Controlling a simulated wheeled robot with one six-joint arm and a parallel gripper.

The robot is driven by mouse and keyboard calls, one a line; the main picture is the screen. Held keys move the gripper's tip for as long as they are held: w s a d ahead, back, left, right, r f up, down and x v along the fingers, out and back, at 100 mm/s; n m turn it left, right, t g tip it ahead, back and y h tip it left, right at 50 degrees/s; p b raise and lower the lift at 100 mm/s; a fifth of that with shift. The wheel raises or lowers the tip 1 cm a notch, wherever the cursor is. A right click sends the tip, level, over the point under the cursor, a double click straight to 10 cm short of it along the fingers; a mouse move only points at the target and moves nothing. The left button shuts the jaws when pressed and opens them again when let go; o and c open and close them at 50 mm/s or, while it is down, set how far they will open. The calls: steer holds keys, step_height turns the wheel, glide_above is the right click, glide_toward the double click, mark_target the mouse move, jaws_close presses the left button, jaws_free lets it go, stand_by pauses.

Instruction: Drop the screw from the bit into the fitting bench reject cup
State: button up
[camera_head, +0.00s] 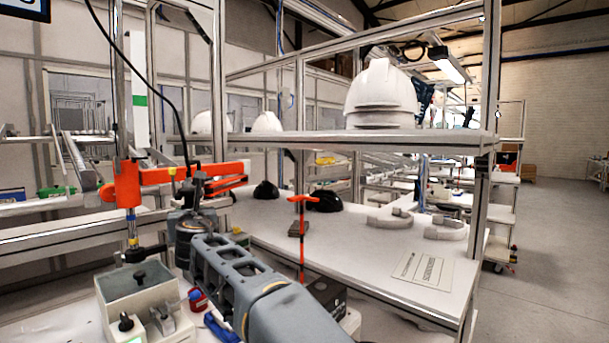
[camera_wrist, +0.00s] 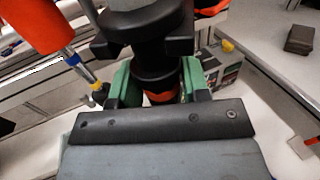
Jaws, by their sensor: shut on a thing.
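My gripper (camera_wrist: 158,78) shows its green fingers on both sides of a black, round-bodied handle (camera_wrist: 142,28) with an orange band below, and it is shut on it. In the head view my gripper (camera_head: 190,232) is at the dark handle beside the orange arm (camera_head: 150,180). A thin vertical spindle (camera_head: 132,228) hangs from the left end of that arm, above a pale box. No screw or bit tip can be made out. A small red cup-like item (camera_head: 198,300) stands on the bench between the pale box and my arm; I cannot tell whether it is the reject cup.
The pale box (camera_head: 125,290) with black knobs stands at the lower left. A red-orange T-shaped post (camera_head: 302,235) rises right of my arm. White helmet shells (camera_head: 382,95) sit on the shelf above. The white bench (camera_head: 350,255) is fairly clear around the printed sheet (camera_head: 423,269).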

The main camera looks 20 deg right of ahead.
steer(key=shift+f, duration=0.3)
steer(key=shift+f+b, duration=0.6)
steer(key=shift+b, duration=0.2)
steer(key=shift+f+b, duration=0.7)
steer(key=shift+f, duration=0.05)
stand_by(1.7)
stand_by(0.4)
step_height(320, 180, up, 6)
steer(key=p, duration=0.6)
steer(key=shift+r, duration=0.15)
